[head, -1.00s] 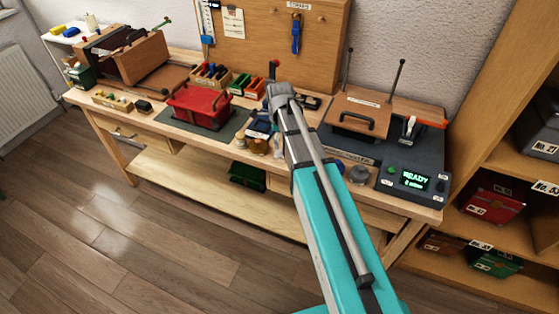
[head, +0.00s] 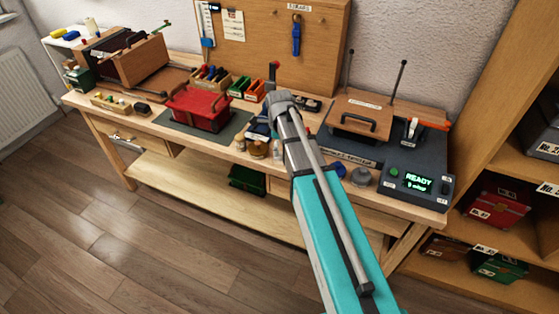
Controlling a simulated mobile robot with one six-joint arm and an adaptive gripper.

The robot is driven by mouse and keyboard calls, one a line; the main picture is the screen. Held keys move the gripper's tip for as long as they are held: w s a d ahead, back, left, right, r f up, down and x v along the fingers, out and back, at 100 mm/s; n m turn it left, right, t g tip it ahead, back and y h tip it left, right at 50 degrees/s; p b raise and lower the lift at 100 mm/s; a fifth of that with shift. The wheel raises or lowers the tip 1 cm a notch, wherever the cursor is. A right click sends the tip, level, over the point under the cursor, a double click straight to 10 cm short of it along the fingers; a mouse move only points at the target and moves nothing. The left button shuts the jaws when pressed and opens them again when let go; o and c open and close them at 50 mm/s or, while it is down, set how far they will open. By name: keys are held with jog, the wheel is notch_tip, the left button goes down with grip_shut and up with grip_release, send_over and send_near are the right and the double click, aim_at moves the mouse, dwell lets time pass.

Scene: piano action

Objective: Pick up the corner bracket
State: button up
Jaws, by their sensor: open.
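I cannot make out the corner bracket in the head view. My teal and grey arm reaches up over the front of the workbench (head: 225,158), and its grey joint stands in front of the middle of the bench top. My gripper does not show; it is hidden behind the arm. Small dark and brown items stand left of the arm, too small to tell apart.
A red case (head: 199,108) lies on a dark mat (head: 235,128). A grey tester with a READY display (head: 419,181) fills the bench's right end. Small colored bins (head: 239,84) stand at the back. A shelf (head: 500,165) stands at the right.

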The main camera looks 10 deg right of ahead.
aim_at(281, 158)
jog(key=shift+w+a+f+b, duration=0.1)
jog(key=shift+a+f+b, duration=0.05)
jog(key=shift+f+b, duration=1.9)
jog(key=c, duration=1)
